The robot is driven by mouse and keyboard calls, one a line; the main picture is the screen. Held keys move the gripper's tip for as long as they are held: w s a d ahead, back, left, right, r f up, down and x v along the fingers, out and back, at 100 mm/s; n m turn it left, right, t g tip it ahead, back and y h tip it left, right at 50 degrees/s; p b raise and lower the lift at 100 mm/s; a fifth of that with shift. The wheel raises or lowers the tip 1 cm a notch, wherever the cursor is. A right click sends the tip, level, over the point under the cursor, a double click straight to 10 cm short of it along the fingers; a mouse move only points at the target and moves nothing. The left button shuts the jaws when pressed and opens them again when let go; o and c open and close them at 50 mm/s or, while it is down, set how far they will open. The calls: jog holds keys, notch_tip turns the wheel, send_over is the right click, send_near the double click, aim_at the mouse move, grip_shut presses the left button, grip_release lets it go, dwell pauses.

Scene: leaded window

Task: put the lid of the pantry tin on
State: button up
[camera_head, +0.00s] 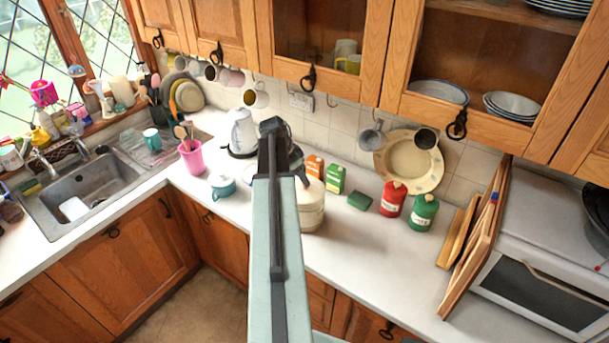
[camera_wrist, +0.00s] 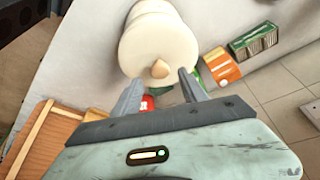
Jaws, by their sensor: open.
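The pantry tin (camera_head: 310,208) looks to be the cream round container on the worktop, partly hidden behind my arm in the head view. In the wrist view a large cream round shape (camera_wrist: 158,42) with a small wooden knob (camera_wrist: 160,69) fills the top middle; I take it for the tin with its lid. I cannot tell whether the lid is seated or apart. My gripper (camera_wrist: 160,77) is open, its fingers on either side of the knob, with nothing visibly clamped. In the head view my arm hides the fingers.
An orange box (camera_head: 315,166), a green box (camera_head: 335,179), a red canister (camera_head: 392,199) and a green canister (camera_head: 423,212) stand right of the tin. The front worktop is clear towards the wooden boards (camera_head: 470,245).

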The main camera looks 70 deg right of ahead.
jog(key=p+v, duration=0.5)
jog(key=v, duration=0.3)
jog(key=shift+p, duration=0.4)
jog(key=w+a+f+n+t+y, duration=0.1)
jog(key=w+a+n, duration=0.6)
jog(key=w+a, duration=0.75)
jog(key=w+a+n+t, duration=0.2)
jog(key=w+a+n, duration=0.5)
jog(key=w+a, duration=0.7)
jog(key=a+n+y, duration=0.2)
jog(key=a+n, duration=1)
jog(key=a, duration=2.3)
jog(key=shift+s+f, duration=0.4)
jog(key=shift+s, duration=0.05)
jog(key=shift+a, duration=0.15)
